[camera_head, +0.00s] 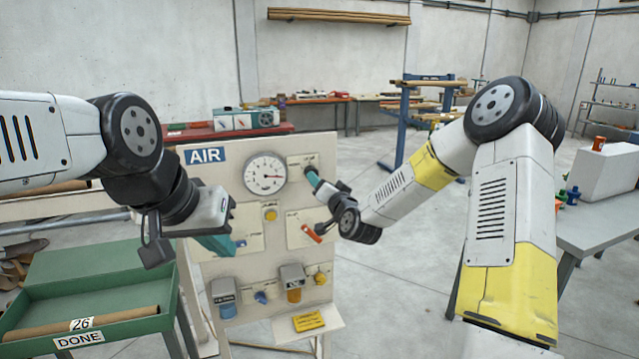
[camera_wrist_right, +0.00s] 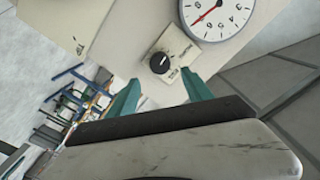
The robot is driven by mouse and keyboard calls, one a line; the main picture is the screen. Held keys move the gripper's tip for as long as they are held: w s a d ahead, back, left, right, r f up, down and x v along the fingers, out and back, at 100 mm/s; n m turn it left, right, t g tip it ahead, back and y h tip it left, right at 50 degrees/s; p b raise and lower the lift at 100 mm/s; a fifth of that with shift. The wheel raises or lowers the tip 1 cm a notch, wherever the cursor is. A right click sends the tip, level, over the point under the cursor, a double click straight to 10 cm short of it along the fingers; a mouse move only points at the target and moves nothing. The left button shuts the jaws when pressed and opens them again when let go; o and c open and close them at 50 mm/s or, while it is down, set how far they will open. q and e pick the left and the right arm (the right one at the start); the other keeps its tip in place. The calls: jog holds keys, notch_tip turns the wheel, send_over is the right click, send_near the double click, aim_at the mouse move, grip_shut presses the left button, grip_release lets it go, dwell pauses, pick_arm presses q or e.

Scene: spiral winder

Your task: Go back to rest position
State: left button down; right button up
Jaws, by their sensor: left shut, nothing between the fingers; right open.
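The air panel (camera_head: 222,185) stands upright in front of me with a blue AIR sign (camera_head: 205,155) and a round white gauge (camera_head: 258,180). My left gripper (camera_head: 222,245) is in front of the panel's left part, its teal fingers shut and empty, partly hidden by its own body. My right gripper (camera_head: 311,177) is at the panel's upper right, just by a black knob (camera_head: 309,160). In the right wrist view, the open teal fingers (camera_wrist_right: 160,93) point at the black knob (camera_wrist_right: 160,62), which sits just beyond and between the tips. I cannot tell whether they touch.
A green tray (camera_head: 110,258) with a cardboard tube (camera_head: 80,322) and a DONE label is at the lower left. A grey table (camera_head: 600,222) is at the right. Blue and orange fittings, a red lever (camera_head: 312,233) and a yellow tag (camera_head: 308,321) are on the panel. Open floor lies behind.

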jog(key=s+d+r+n+g+h, duration=0.1)
jog(key=s+d+r+g, duration=0.1)
jog(key=s, duration=1.1)
jog(key=s+d+r+n+g+h, duration=0.1)
jog(key=s+d+g, duration=0.4)
jog(key=s, duration=0.8)
jog(key=s+d+r+n+g+h, duration=0.1)
jog(key=s+d+r+g, duration=0.3)
jog(key=s, duration=0.9)
jog(key=shift+s+d+n, duration=0.3)
jog(key=shift+s+n, duration=0.05)
jog(key=shift+n, duration=0.45)
dwell(0.4)
